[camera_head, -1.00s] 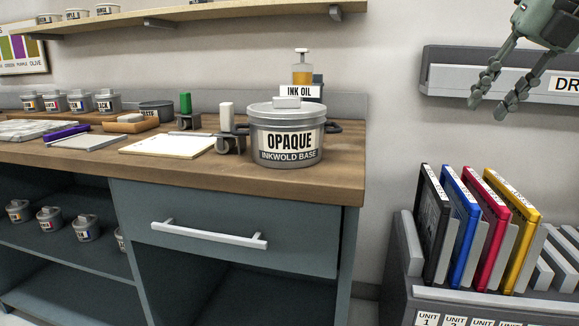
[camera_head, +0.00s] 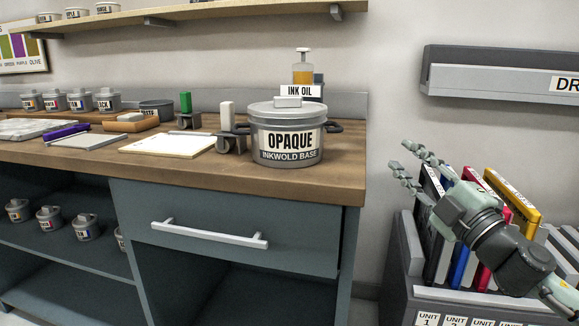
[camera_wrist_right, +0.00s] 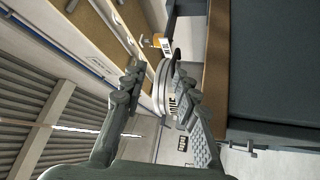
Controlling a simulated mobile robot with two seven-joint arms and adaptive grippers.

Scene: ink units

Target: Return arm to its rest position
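My right gripper (camera_head: 412,166) is in front of the rack of upright panels at the right in the head view. Its two fingers are spread apart, point up and left, and hold nothing. In the right wrist view my right gripper (camera_wrist_right: 160,98) is also open, with the grey OPAQUE pot (camera_wrist_right: 163,88) seen beyond the gap between its fingers. My right arm (camera_head: 510,250) comes in from the lower right and hides part of the panels. My left gripper does not show in either view.
The OPAQUE pot (camera_head: 287,135) stands near the right end of the wooden counter (camera_head: 230,178). A grey rack (camera_head: 405,245) holds black, blue, red and yellow panels (camera_head: 525,206). A wall rail (camera_head: 490,78) hangs above. The wall between counter and rack is clear.

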